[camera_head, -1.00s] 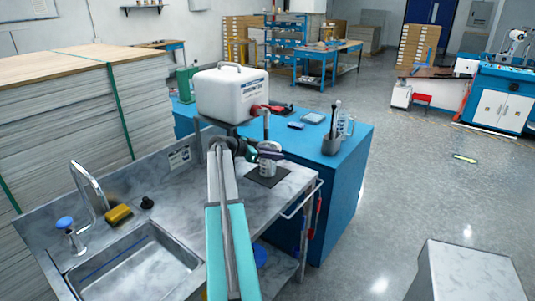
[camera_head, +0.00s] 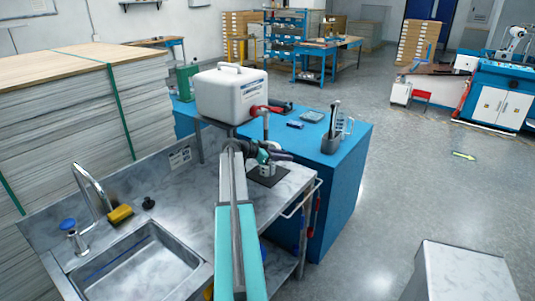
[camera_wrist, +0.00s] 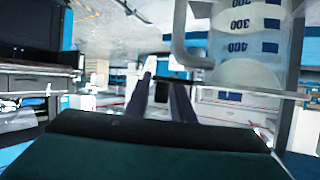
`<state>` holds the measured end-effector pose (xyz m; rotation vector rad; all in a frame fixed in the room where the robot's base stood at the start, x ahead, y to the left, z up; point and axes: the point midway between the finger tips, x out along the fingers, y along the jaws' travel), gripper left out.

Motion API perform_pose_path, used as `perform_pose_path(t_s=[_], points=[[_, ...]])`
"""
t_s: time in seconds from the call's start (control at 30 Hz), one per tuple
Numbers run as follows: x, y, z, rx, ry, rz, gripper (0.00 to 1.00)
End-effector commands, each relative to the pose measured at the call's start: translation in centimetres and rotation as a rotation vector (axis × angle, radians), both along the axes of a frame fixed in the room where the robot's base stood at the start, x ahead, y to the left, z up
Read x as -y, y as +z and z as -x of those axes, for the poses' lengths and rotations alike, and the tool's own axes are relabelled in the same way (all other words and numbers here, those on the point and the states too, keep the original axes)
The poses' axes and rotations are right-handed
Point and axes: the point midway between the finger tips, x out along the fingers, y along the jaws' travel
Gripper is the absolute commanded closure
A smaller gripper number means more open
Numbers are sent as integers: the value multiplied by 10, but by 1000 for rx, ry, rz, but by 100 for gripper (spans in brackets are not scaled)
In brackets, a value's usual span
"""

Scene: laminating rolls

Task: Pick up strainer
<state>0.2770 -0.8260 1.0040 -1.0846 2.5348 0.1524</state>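I cannot make out a strainer with certainty. In the head view a small pale cup (camera_head: 267,171) stands on a dark mat (camera_head: 277,177) on the steel counter, its top hidden behind my gripper (camera_head: 282,156). In the wrist view a translucent cup (camera_wrist: 247,50) with blue bands and number marks is close at the upper right. A pale handle or tube is at its left and a thin bar or rim crosses below. My gripper (camera_wrist: 160,95) shows two dark fingers, apart with nothing between them, left of that cup.
A white canister (camera_head: 231,95) with a red tap stands behind my gripper. The sink (camera_head: 135,265), faucet (camera_head: 92,190) and yellow sponge (camera_head: 120,214) are at the left. A blue bench (camera_head: 345,160) with a grey tool holder (camera_head: 330,143) is to the right.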

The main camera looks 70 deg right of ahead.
Motion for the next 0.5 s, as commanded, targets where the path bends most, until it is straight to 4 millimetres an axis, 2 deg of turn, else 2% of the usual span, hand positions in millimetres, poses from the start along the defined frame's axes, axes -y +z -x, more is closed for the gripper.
perform_pose_path(t_s=[0.17, 0.3, 0.5], points=[[0, 0, 0, 0, 0, 0, 78], [0, 0, -1, 0, 1, 0, 100], [0, 0, -1, 0, 1, 0, 100]])
